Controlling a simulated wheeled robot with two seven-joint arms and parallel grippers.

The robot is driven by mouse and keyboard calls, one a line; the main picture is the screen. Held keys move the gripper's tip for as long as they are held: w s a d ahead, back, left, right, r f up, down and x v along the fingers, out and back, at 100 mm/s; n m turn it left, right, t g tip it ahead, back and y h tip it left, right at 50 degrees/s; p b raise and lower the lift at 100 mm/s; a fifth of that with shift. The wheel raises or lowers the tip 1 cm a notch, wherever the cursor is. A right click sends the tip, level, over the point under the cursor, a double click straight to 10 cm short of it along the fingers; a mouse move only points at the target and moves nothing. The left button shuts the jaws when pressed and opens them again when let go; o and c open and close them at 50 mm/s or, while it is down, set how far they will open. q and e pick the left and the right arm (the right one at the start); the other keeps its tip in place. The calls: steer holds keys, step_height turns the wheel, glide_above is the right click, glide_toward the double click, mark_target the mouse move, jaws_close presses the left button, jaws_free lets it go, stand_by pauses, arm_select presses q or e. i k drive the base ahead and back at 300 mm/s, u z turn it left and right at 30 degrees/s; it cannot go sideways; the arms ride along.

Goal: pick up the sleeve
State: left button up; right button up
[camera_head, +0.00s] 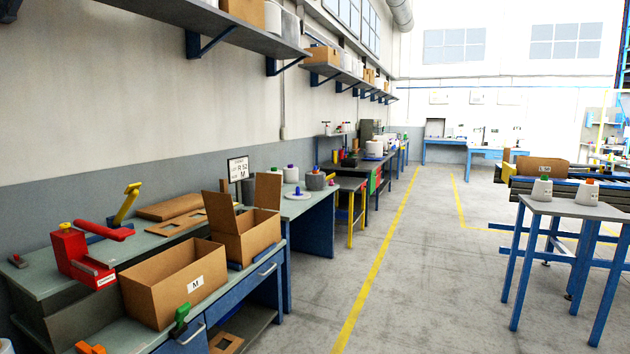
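No thing here is plainly marked as the sleeve, and I cannot tell which one it is. Flat brown cardboard pieces (168,208) lie on the left workbench (45,277) behind the boxes. Another cardboard piece with a square cutout (226,343) lies on the shelf under the bench, partly cut off by the picture's bottom edge. An open cardboard box marked M (162,295) stands at the bench's front edge. A second cardboard box with raised flaps (250,236) stands behind it. Neither of my grippers is in view.
White bobbins (291,174) stand on the bench beyond. Two cones (541,189) stand on a small blue-legged table (565,207) at right. The grey floor (410,275) between is clear.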

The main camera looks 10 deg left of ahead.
mark_target(315, 181)
steer(key=z, duration=0.35)
steer(key=i, duration=2.25)
steer(key=z, duration=0.5)
steer(key=i, duration=4.75)
steer(key=u, duration=0.45)
steer(key=i, duration=2.05)
steer(key=u, duration=1.65)
steer(key=i, duration=1.5)
steer(key=u, duration=0.85)
